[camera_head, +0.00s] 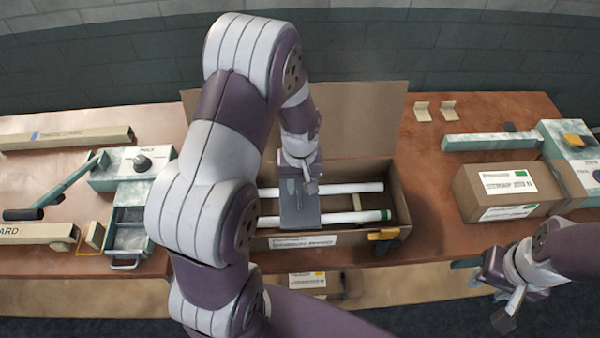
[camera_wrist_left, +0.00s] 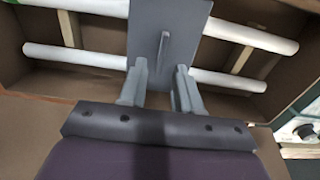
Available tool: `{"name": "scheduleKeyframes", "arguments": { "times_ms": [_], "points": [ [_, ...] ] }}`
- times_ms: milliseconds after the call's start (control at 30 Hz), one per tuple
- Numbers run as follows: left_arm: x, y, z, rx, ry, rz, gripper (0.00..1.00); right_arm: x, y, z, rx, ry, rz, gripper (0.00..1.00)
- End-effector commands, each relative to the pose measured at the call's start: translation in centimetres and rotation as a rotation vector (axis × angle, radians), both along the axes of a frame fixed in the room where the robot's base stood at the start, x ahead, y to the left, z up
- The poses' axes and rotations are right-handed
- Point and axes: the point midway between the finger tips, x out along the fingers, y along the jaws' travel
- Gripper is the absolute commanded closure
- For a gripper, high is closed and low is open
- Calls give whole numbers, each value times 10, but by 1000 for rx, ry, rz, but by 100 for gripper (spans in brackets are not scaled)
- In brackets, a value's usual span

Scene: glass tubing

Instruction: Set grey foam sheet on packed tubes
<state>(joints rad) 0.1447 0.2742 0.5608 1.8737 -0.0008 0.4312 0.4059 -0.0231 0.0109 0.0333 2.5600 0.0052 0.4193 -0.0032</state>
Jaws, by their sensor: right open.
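The grey foam sheet (camera_head: 298,213) lies across two white tubes (camera_head: 352,188) inside an open cardboard box (camera_head: 398,200). In the left wrist view the sheet (camera_wrist_left: 190,20) spans both tubes (camera_wrist_left: 82,56), and a thin upright tab (camera_wrist_left: 163,48) rises from it. My left gripper (camera_head: 305,184) is over the sheet. In the left wrist view its fingers (camera_wrist_left: 160,78) are spread apart, with gaps around the tab. The front tube has a green end at right. My left arm hides the box's left part. My right gripper (camera_head: 490,294) is open and empty, off the table's front edge at right.
A closed, labelled carton (camera_head: 507,190) stands right of the box. A teal device (camera_head: 575,150) is at far right, and another (camera_head: 130,168) with a lever and drawer at left. Long beige guards (camera_head: 65,138) lie at far left. The box lid stands up behind.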

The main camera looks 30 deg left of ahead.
Motion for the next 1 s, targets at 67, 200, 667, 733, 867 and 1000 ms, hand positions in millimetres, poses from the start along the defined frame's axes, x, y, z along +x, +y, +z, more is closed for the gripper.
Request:
{"name": "scheduleKeyframes", "arguments": {
  "times_ms": [67,200,667,733,867,1000],
  "points": [
    [1,0,21,1,-6,0,67,0,0,-5,0,0,0,57],
    [0,0,54,0,-4,0,67,0,0,-9,0,0,0,57],
    [-78,-49,92,24,-104,-505,67,0,0,-10,0,0,0,57],
    [-88,-53,91,27,-115,-560,67,0,0,-10,0,0,0,57],
    [-90,-54,91,29,-117,-576,67,0,0,-10,0,0,0,57],
    [-90,-53,90,29,-116,-574,67,0,0,-10,0,0,0,57]
  ]
}}
